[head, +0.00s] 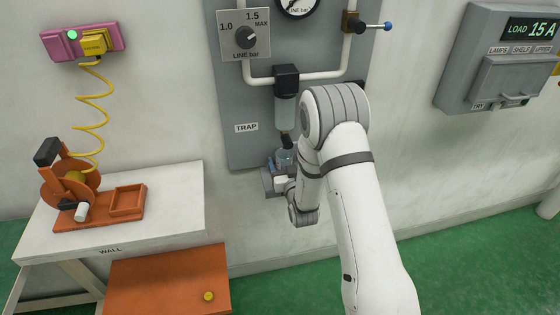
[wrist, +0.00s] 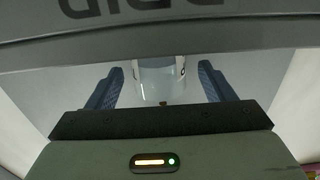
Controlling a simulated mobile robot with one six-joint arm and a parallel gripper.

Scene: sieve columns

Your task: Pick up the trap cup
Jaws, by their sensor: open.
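A clear bowl (head: 285,112) hangs below a black head on the grey wall panel, beside the TRAP label. Below it is a small clear cup (head: 284,158), which looks like the trap cup, partly hidden by my arm. My gripper (head: 281,175) is at this cup, mostly hidden behind my arm in the head view. In the wrist view my gripper (wrist: 160,88) is open, with one blue finger on each side of a pale, clear cup (wrist: 153,78). Contact with the fingers cannot be made out.
A grey bar with upside-down DRIP lettering (wrist: 135,18) crosses the top of the wrist view. Pipes and a pressure dial (head: 246,38) are above on the panel. A white bench (head: 180,215) with an orange hand-cranked device (head: 75,190) stands left. A grey load box (head: 505,75) hangs right.

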